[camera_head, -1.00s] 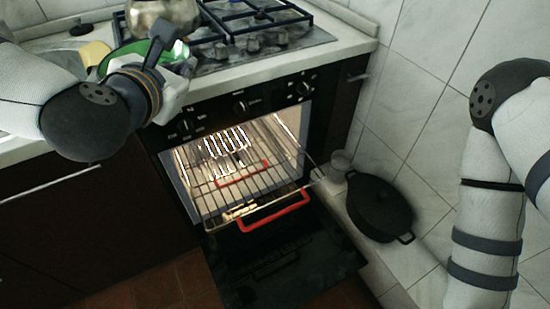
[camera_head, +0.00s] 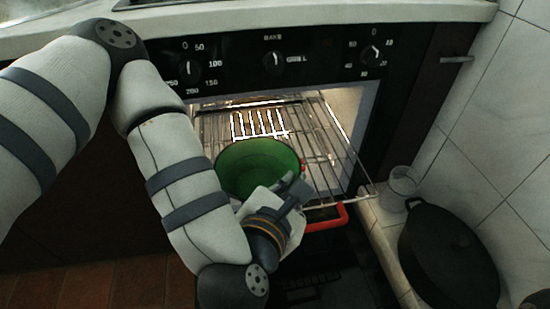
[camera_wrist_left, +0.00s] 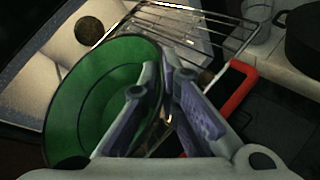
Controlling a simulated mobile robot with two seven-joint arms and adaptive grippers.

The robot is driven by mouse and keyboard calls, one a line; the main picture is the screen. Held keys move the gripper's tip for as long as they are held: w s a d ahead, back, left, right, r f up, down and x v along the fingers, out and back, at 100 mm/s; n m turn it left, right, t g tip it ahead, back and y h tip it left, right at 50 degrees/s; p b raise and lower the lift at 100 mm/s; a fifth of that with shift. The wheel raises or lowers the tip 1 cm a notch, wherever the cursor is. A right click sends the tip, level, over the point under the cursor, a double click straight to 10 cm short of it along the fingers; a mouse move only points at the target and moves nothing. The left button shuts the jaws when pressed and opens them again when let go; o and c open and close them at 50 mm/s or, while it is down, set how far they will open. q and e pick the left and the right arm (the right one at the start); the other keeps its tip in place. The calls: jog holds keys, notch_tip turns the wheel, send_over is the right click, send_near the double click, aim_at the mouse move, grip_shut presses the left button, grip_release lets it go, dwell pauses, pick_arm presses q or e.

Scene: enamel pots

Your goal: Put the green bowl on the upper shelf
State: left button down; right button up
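The green bowl (camera_head: 250,165) is in front of the open oven, over the front part of the pulled-out upper wire shelf (camera_head: 325,150). My left gripper (camera_head: 292,187) is at the bowl's near right side. In the left wrist view, the bowl (camera_wrist_left: 85,105) is tilted, and its right rim runs between the two fingers of my gripper (camera_wrist_left: 165,75), which pinch it. Whether the bowl touches the shelf is unclear. The wire shelf (camera_wrist_left: 225,30) shows behind the bowl. My right gripper is not in view.
A red handle (camera_head: 325,222) sticks out below the upper shelf. A black pot (camera_head: 447,255) and a clear glass (camera_head: 400,185) stand on the ledge at the right. The oven's control panel (camera_head: 275,60) is above the opening. Part of the shelf right of the bowl is bare.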

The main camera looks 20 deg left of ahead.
pick_arm(q)
jog(key=w+a+b, duration=0.2)
jog(key=w+a, duration=0.9)
jog(key=w, duration=0.5)
notch_tip(320, 180, down, 6)
jog(key=shift+s+d+f+b, duration=0.1)
jog(key=shift+d+f+b, duration=0.1)
jog(key=shift+b, duration=0.7)
jog(key=shift+a+f, duration=0.1)
jog(key=shift+f, duration=0.2)
jog(key=shift+r, duration=0.15)
jog(key=shift+f, duration=0.2)
jog(key=c, duration=1.8)
grip_release()
